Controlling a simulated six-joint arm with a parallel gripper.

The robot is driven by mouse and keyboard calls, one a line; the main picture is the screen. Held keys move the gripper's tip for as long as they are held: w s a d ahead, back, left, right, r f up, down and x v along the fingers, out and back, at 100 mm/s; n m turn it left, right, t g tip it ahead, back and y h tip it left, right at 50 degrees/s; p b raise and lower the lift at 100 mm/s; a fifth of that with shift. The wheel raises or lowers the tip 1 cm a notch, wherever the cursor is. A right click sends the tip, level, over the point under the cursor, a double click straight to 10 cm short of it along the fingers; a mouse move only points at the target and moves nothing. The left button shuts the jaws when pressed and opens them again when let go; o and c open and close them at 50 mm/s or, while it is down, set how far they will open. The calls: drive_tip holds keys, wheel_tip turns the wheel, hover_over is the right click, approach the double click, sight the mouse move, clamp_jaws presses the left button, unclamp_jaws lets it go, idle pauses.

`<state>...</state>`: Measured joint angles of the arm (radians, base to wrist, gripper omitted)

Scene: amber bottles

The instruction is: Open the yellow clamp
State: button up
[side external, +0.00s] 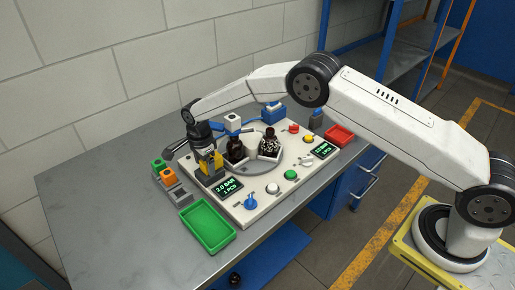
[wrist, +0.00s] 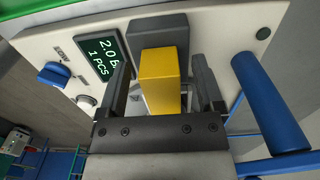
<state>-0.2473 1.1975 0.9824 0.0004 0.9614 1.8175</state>
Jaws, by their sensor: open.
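The yellow clamp (side external: 211,162) stands at the left end of the cream-coloured panel, beside a dark grey block. In the wrist view the yellow clamp (wrist: 163,80) lies between the two dark fingers of my gripper (wrist: 166,88), with the grey block (wrist: 158,30) behind it. My gripper (side external: 208,155) is open around the yellow part. The clamp's lower part is partly hidden by the gripper body.
The panel (side external: 235,215) carries a display (side external: 229,189), a blue knob (side external: 250,203) and a round plate with dark bottles (side external: 269,144). A green tray (side external: 208,226) lies in front. A blue cylinder (wrist: 270,100) stands right in the wrist view.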

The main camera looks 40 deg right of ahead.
drive_tip(key=shift+r, duration=3.75)
drive_tip(key=shift+s+d+r+n, duration=0.25)
drive_tip(key=shift+d+r+n, duration=0.05)
drive_tip(key=shift+d+r, duration=0.05)
drive_tip(key=s+d+r+n+t, duration=0.1)
drive_tip(key=s+d+r+n, duration=0.4)
drive_tip(key=s+d+n, duration=0.65)
drive_tip(key=s+n, duration=0.2)
drive_tip(key=s, duration=0.6)
drive_tip(key=s+d+n+t, duration=0.1)
drive_tip(key=s+n, duration=0.3)
drive_tip(key=s, duration=0.6)
drive_tip(key=shift+s+d+t, duration=0.2)
drive_tip(key=shift+d+t, duration=0.1)
drive_tip(key=shift+d, duration=0.5)
